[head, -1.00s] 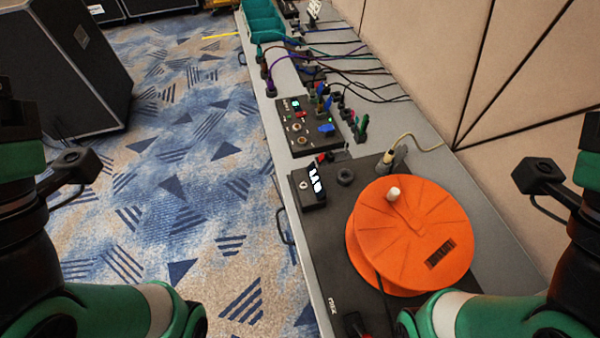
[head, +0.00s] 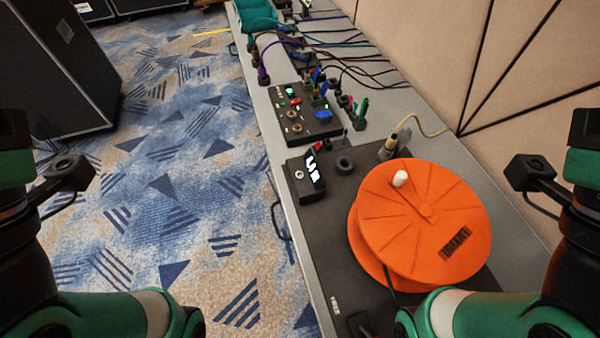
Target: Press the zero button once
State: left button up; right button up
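A small black box (head: 296,190) with a lit white display (head: 314,173) stands on the black base plate beside the orange reel. A small round silver button (head: 299,175) is on its top, left of the display. I cannot read a zero label on it. A second black panel (head: 309,131) with several knobs, coloured plugs and a small lit display stands farther along the bench. Parts of my left and right arms show at the two sides of the head view, well apart from both boxes. Neither gripper's fingertips show.
A large orange reel (head: 425,215) with a white knob takes up the near right of the grey bench (head: 314,260). Cables and plugs crowd the far bench near a green bin (head: 256,16). A beige wall (head: 440,60) bounds the right. Patterned carpet (head: 190,190) is open at left.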

pick_arm(q)
grip_shut()
dwell(1.5)
